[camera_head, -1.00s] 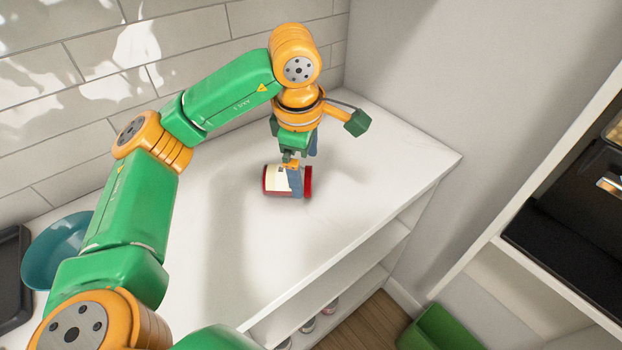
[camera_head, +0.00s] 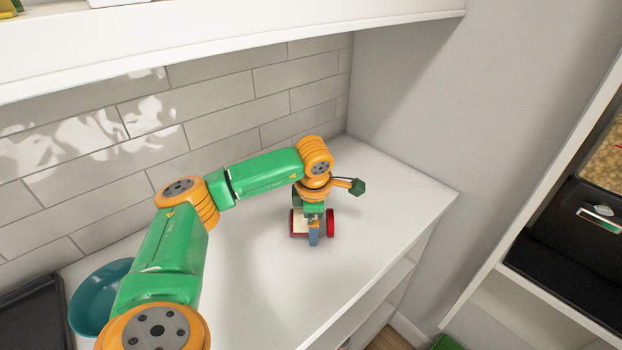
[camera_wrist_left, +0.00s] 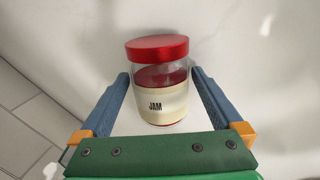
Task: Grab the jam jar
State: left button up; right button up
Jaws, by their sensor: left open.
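The jam jar (camera_head: 299,224) lies on its side on the white counter, with its red lid toward the right in the head view. It is clear glass with a cream label reading JAM, and it also shows in the left wrist view (camera_wrist_left: 162,98). My left gripper (camera_head: 314,237) points down over the jar. Its blue fingers (camera_wrist_left: 160,76) are open, one on each side of the jar's body, with small gaps visible in the left wrist view. The gripper hides part of the jar's middle in the head view. My right gripper is not in view.
A teal bowl (camera_head: 92,297) and a dark tray (camera_head: 30,318) stand at the counter's left. A tiled wall (camera_head: 200,130) is behind, and a white shelf (camera_head: 240,30) overhangs. The counter (camera_head: 395,185) is clear around the jar, with its front edge close by.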

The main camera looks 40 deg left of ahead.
pick_arm(q)
jog(key=shift+d, duration=0.1)
grip_shut()
